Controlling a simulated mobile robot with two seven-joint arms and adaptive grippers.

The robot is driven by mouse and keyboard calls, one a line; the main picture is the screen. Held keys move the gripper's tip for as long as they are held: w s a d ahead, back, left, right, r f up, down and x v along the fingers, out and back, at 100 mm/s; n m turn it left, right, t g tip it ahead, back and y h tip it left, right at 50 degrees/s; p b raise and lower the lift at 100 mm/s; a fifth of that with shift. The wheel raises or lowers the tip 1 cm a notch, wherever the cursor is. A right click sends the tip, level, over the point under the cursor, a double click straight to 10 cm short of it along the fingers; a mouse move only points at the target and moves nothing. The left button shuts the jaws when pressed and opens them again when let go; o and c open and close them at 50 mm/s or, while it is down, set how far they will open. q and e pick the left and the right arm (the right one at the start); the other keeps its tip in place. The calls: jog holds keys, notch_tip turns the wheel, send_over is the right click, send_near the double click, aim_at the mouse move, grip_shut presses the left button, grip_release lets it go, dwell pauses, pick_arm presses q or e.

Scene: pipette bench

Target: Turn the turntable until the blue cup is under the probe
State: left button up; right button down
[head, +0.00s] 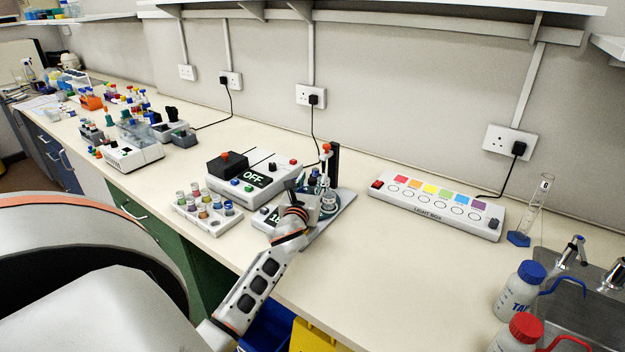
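My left gripper (304,203) is over a grey instrument base (338,212) in the middle of the bench. The gripper is small, and its fingers blend with the parts behind, so I cannot tell if it is open or shut. A dark upright post (334,160) with a red-topped part (325,150), perhaps the probe, stands at the back of this base. The turntable seems to be the round glassy part (329,200) beside the gripper, partly hidden by it. I cannot pick out a blue cup for sure. My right gripper is not in view.
A box reading OFF (258,179) and a vial rack (206,214) stand to the left. A light box (437,205) lies to the right, with a glass cylinder (540,200), bottles (517,296) and a sink (585,312) beyond. The bench front right of my arm is clear.

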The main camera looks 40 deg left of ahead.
pick_arm(q)
jog(key=shift+w+a, duration=0.25)
jog(key=shift+w, duration=0.1)
grip_shut()
